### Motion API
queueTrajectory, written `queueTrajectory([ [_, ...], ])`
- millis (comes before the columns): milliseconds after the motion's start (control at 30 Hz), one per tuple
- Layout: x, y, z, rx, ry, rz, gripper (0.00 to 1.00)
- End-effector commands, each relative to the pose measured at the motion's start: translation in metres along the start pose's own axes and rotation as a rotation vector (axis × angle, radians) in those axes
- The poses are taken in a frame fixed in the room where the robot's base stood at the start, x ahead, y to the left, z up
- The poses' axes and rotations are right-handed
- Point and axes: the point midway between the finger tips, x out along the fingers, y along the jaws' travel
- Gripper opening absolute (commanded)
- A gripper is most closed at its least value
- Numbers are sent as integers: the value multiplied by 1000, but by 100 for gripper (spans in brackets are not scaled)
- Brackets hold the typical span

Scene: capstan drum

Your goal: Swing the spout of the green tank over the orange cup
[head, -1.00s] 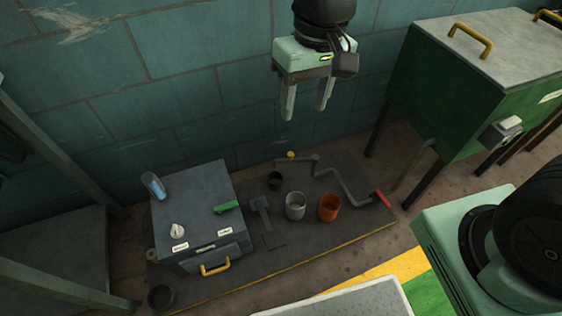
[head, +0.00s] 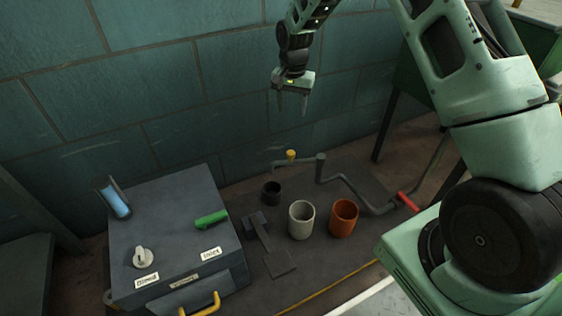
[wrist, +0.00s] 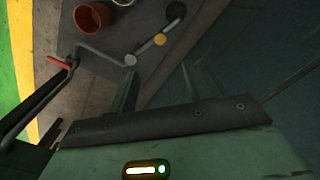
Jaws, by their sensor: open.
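The green tank (head: 540,42) stands at the right on dark legs, mostly hidden behind my arm. A bent grey pipe (head: 350,187) lies low to its left. It has a red grip (head: 408,201) at the right and a yellow knob (head: 291,154) near its left end. How it joins the tank is hidden. The orange cup (head: 343,217) stands upright in front of the pipe; it also shows in the wrist view (wrist: 95,18). The pipe's left end is apart from the cup. My gripper (head: 292,108) is open and empty, above the yellow knob, fingers pointing down.
A pale grey cup (head: 302,219) stands left of the orange cup, with a small black cup (head: 271,193) behind it. A grey box (head: 165,200) with a green handle (head: 211,220) and a blue vial (head: 115,203) is at the left. The block wall (head: 190,80) is close behind.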

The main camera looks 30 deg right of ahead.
Motion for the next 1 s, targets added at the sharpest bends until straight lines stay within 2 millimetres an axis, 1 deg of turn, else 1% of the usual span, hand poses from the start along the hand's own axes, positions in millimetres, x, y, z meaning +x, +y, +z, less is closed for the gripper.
queueTrajectory([
  [33, 9, 2, -5, 13, 2, 2, 51],
  [167, 17, 4, -8, 23, 3, 5, 51],
  [267, 29, 4, -8, 23, 2, 5, 51],
  [800, 141, 4, -7, 22, 0, 5, 51],
  [1000, 171, 4, -7, 21, 1, 4, 51],
])
